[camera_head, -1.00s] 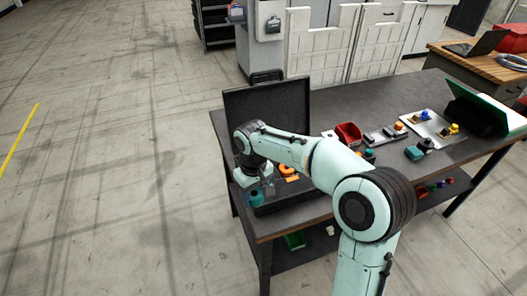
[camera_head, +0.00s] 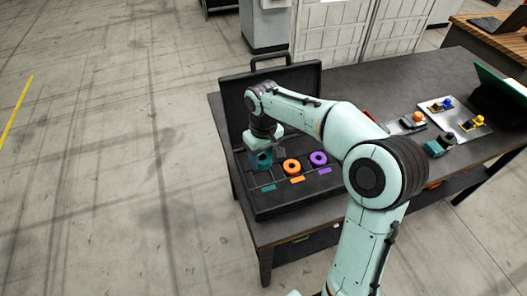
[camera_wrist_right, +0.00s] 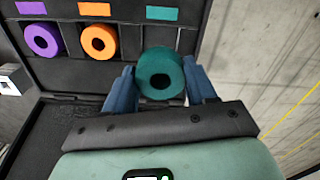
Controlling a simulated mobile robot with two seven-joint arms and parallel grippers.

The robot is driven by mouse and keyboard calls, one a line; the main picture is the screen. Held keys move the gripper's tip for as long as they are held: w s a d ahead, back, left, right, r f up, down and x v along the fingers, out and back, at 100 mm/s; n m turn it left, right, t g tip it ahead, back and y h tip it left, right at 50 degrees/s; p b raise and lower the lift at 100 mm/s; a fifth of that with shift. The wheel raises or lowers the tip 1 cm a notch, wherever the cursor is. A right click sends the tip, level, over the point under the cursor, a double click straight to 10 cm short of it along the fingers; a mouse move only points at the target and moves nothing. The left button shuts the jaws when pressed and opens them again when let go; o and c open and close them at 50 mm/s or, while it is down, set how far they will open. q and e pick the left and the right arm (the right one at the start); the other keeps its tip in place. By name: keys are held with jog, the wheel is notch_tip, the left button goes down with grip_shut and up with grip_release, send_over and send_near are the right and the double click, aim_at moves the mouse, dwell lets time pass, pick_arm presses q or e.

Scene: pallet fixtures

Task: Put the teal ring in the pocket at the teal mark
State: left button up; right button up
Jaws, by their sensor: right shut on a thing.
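My right gripper (camera_head: 266,152) is shut on the teal ring (camera_wrist_right: 160,61), with one blue finger on each side of it in the wrist view. In the head view the teal ring (camera_head: 263,160) shows partly below the gripper, over the left part of the open black case (camera_head: 290,201). The teal mark (camera_head: 268,188) lies on the case in front of the ring; it also shows in the wrist view (camera_wrist_right: 162,13). The ring and fingers cover much of the pocket at that mark. I cannot tell whether the ring touches the case. My left gripper is not in view.
An orange ring (camera_head: 291,166) and a purple ring (camera_head: 318,158) sit in neighbouring pockets, with an orange mark (camera_head: 297,180) and a purple mark (camera_head: 325,171). The case's raised lid (camera_head: 298,82) stands behind. Metal plates with small parts (camera_head: 462,122) lie farther right on the table (camera_head: 420,85).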

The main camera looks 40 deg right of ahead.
notch_tip(320, 180, down, 4)
jog(key=shift+s+r+b, duration=0.1)
jog(key=shift+r+b, duration=0.15)
jog(key=shift+b, duration=0.6)
jog(key=shift+f+b, duration=0.3)
jog(key=shift+f, duration=0.35)
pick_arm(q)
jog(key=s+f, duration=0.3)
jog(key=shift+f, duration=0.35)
pick_arm(e)
jog(key=shift+f, duration=0.3)
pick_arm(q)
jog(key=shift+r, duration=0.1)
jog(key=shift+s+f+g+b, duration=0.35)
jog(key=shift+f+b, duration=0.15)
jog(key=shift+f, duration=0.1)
pick_arm(e)
jog(key=shift+f, duration=0.9)
jog(key=o, duration=1.5)
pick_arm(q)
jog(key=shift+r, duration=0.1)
